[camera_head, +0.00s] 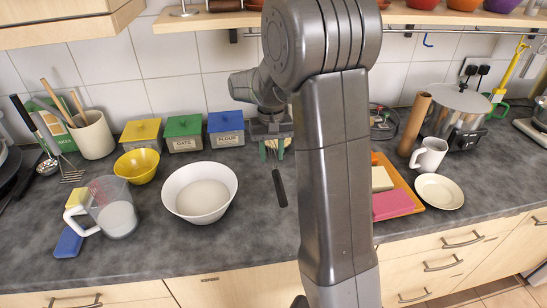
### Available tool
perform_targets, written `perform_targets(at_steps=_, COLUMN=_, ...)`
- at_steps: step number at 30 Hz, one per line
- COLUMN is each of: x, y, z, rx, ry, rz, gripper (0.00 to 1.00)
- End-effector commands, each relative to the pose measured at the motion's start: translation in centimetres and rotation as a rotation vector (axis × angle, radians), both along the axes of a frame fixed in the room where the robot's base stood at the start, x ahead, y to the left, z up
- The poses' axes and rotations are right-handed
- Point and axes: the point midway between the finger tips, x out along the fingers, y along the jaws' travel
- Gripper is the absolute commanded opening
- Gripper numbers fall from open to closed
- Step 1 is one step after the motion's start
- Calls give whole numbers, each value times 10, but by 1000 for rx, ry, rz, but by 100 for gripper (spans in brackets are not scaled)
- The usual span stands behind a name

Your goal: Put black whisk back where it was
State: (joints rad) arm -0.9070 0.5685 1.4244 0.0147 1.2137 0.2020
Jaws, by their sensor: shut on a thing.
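The black whisk shows mainly as its dark handle (279,188), which points down and toward the front edge below my gripper. Its upper end is partly hidden at the fingers, and its wires are too small to make out. I cannot tell whether the handle touches the counter. A rail (400,32) runs under the wall shelf, with a bare blue hook (428,41) on it.
A white bowl (200,216), yellow bowl (137,167) and measuring jug (113,222) stand to the left. A utensil crock (92,137) is at far left. An orange board (413,186), white mug (428,155), saucer (439,192) and pot (456,112) are right. My arm hides the middle counter.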

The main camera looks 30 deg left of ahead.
Motion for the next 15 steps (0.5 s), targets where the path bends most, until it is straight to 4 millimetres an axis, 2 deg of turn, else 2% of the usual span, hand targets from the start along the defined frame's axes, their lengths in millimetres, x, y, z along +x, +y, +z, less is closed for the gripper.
perform_targets(at_steps=8, x=1, y=1, z=-16, rx=-1, ry=1, rz=0, gripper=8)
perform_targets(at_steps=15, x=1, y=1, z=-44, rx=-1, ry=1, rz=0, gripper=8)
